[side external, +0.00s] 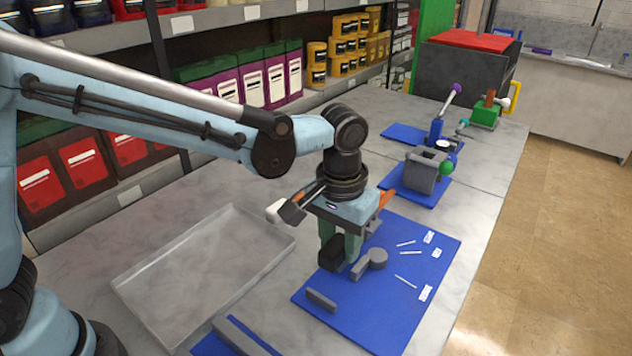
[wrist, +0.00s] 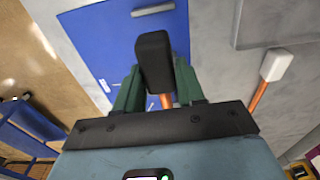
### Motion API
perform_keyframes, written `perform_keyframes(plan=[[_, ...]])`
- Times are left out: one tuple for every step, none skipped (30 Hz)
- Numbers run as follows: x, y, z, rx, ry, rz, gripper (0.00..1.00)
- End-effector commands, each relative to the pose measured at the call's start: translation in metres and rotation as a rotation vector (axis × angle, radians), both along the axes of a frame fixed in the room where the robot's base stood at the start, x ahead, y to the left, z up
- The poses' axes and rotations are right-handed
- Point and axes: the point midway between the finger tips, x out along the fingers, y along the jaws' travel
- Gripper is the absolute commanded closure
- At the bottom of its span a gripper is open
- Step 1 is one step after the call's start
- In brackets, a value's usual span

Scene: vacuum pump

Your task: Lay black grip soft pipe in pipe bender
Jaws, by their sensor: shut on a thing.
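My gripper (side external: 340,238) is shut on the black grip (side external: 332,254) of the soft pipe, above the near blue mat. In the wrist view the black grip (wrist: 153,62) sits between the green fingers, with a short piece of copper-coloured pipe (wrist: 166,101) showing below it. An orange piece (side external: 386,198) shows behind the gripper in the side view; I cannot tell if it is the same pipe. The grey rounded part (side external: 376,257) and grey bar (side external: 322,300) on the mat look like the pipe bender, just beside the gripper. The gripper hides part of it.
The near blue mat (side external: 420,325) also bears thin white sticks and labels. A white grip (side external: 275,212) on a copper-coloured pipe (wrist: 259,96) lies beside the gripper. An empty grey tray (side external: 150,320) is at left. A grey vise-like block (side external: 425,172) stands on a mat behind.

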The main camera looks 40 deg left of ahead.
Motion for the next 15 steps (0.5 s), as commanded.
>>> perform_keyframes(plan=[[0.000, 0.000, 0.000, 0.000, 0.000, 0.000, 1.00], [0.000, 0.000, 0.000, 0.000, 0.000, 0.000, 1.00], [0.000, 0.000, 0.000, 0.000, 0.000, 0.000, 1.00], [0.000, 0.000, 0.000, 0.000, 0.000, 0.000, 1.00], [0.000, 0.000, -0.001, 0.000, 0.000, 0.000, 1.00], [0.000, 0.000, -0.002, 0.000, 0.000, 0.000, 1.00], [0.000, 0.000, -0.003, 0.000, 0.000, 0.000, 1.00], [0.000, 0.000, -0.004, 0.000, 0.000, 0.000, 1.00], [0.001, 0.000, -0.005, 0.000, 0.000, 0.000, 1.00], [0.001, 0.000, -0.007, 0.000, 0.000, 0.000, 1.00], [0.001, 0.000, -0.008, 0.000, 0.000, 0.000, 1.00], [0.001, 0.000, -0.010, 0.000, 0.000, 0.000, 1.00], [0.001, 0.000, -0.012, 0.000, 0.000, -0.001, 1.00], [0.001, 0.000, -0.014, 0.000, 0.000, -0.001, 1.00], [0.000, 0.000, -0.016, 0.000, 0.000, -0.001, 1.00]])
